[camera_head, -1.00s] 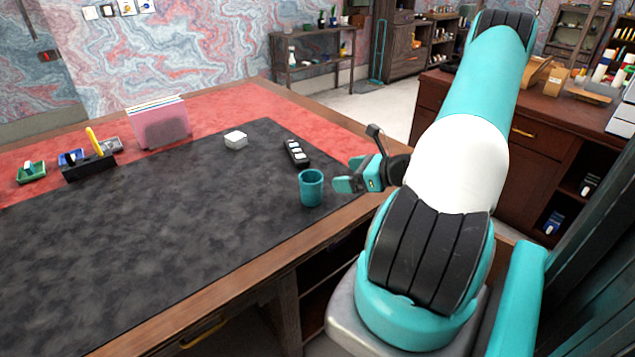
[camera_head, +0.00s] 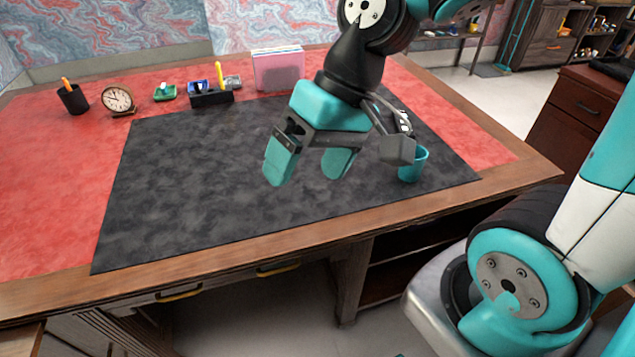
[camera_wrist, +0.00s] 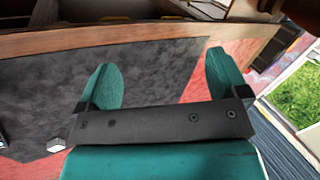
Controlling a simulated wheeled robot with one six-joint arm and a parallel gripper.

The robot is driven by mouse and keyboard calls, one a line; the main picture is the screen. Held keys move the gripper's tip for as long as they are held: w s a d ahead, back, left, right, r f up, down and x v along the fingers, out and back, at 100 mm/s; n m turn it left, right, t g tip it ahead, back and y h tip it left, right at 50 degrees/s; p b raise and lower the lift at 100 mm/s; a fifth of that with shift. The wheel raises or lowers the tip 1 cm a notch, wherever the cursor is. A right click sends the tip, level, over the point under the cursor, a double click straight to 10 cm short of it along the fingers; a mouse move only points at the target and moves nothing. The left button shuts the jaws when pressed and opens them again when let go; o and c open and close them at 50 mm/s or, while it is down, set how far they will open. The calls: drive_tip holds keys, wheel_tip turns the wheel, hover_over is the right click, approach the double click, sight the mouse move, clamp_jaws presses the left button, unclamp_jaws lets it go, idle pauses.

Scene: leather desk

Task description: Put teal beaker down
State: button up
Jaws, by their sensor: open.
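The teal beaker (camera_head: 413,166) stands upright on the dark desk mat (camera_head: 190,190), near the mat's front right corner. Part of it is hidden behind a grey block on my wrist. My gripper (camera_head: 306,174) is over the mat to the left of the beaker, apart from it. Its two teal fingers are spread with nothing between them. In the wrist view my gripper (camera_wrist: 163,82) also shows open and empty, over the mat and the red desk top; I do not see the beaker there.
At the back stand a pink file holder (camera_head: 278,70), a black organizer (camera_head: 211,97), a green tray (camera_head: 164,92), a clock (camera_head: 118,100) and a pen cup (camera_head: 72,98). A white block (camera_wrist: 57,145) shows in the wrist view. The mat's left and middle are clear.

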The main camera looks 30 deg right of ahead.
drive_tip(key=s+a+r+n+h, duration=0.1)
drive_tip(key=s+a+r+n, duration=0.1)
drive_tip(key=s+n, duration=0.3)
drive_tip(key=shift+s+a+n, duration=0.25)
drive_tip(key=shift+s+n, duration=0.05)
drive_tip(key=shift+s, duration=0.25)
